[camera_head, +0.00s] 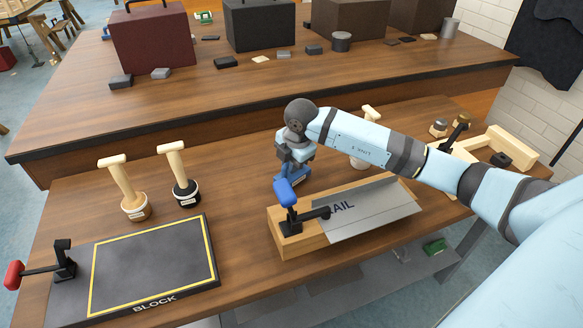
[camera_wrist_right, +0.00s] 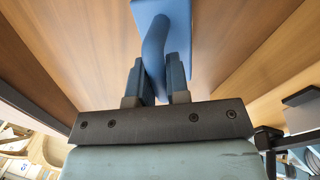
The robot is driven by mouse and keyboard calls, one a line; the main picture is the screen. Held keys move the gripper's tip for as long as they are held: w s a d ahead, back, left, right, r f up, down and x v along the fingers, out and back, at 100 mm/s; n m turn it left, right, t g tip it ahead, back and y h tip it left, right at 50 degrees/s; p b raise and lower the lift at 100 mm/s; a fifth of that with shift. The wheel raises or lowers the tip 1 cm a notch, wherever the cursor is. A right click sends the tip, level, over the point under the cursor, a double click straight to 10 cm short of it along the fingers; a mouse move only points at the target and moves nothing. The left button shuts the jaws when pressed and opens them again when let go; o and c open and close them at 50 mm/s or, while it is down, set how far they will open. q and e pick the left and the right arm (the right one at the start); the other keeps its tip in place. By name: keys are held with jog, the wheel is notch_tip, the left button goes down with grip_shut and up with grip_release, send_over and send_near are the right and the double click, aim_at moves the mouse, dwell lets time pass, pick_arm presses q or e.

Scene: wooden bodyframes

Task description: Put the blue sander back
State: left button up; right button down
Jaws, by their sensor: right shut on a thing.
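The blue sander (camera_head: 298,175) is under my right gripper (camera_head: 293,156), near the middle of the near workbench, behind the wooden rail fixture. In the right wrist view, my right gripper (camera_wrist_right: 158,75) is shut on the curved handle of the blue sander (camera_wrist_right: 162,25). I cannot tell whether the sander touches the bench. My left gripper is not in view.
The rail fixture (camera_head: 292,244) with a blue-handled clamp (camera_head: 286,193) stands just in front of the sander. Two wooden-handled stamps (camera_head: 123,182) (camera_head: 179,172) and a dark BLOCK board (camera_head: 150,265) are at left. Wooden parts (camera_head: 510,143) lie at right.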

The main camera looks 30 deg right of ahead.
aim_at(298, 178)
jog(key=shift+f, duration=0.8)
jog(key=shift+f, duration=0.1)
jog(key=c, duration=1.1)
grip_release()
notch_tip(298, 178, up, 12)
jog(key=s, duration=0.2)
jog(key=shift+s+d+p, duration=0.15)
jog(key=shift+d+p, duration=0.05)
jog(key=shift+p, duration=0.2)
